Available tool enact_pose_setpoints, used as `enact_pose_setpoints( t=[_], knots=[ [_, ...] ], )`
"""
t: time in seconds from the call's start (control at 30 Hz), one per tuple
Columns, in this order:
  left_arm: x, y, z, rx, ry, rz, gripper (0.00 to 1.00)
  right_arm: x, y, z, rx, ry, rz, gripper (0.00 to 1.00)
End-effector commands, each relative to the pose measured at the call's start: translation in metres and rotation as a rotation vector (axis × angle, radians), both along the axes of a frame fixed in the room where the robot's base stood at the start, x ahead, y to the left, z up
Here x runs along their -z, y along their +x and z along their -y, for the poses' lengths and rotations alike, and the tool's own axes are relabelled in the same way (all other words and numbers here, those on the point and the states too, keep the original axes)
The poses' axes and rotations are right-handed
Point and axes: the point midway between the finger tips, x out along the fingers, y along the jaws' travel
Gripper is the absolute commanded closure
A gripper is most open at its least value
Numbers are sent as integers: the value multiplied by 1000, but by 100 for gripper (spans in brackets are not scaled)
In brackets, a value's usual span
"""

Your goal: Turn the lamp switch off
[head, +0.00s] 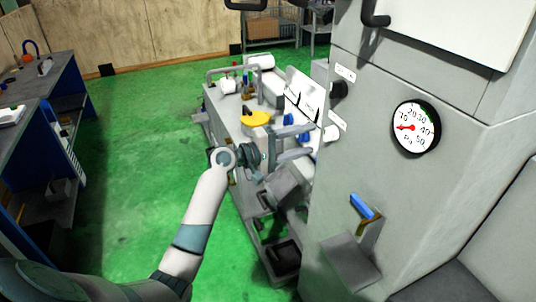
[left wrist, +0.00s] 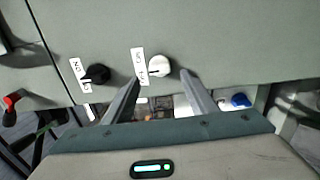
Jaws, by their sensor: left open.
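A white rotary knob (head: 331,132) with a white label sits on the side of the grey machine cabinet. A black knob (head: 338,90) with its own label is above it. I cannot read which label names the lamp. My left gripper (head: 312,141) is open and points at the white knob. In the left wrist view the gripper (left wrist: 161,79) has its fingertips spread just below the white knob (left wrist: 159,66), one to each side. I see no contact. The black knob (left wrist: 97,74) is left of the fingers. My right gripper is not in view.
A round pressure gauge (head: 415,127) and a blue-handled lever (head: 362,207) are on the cabinet front. The grinder bed (head: 225,103) with a yellow part (head: 256,119) lies below and behind my left arm. A workbench (head: 40,95) stands left; green floor between is clear.

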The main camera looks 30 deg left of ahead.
Motion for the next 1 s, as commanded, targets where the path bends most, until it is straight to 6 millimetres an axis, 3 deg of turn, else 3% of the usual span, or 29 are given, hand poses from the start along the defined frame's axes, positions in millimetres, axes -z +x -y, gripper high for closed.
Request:
enact_pose_setpoints(
  t=[0.1, 0.5, 0.7, 1.0],
  knots=[
    [6, -20, -16, -1, 4, 1, 48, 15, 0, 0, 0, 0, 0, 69],
    [4, -76, -60, -1, 2, -1, 48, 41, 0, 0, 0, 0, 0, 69],
    [1, -88, -69, -1, 1, -1, 48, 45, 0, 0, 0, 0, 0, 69],
    [0, -90, -70, 0, 0, -1, 48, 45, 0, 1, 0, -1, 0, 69]
  ],
)
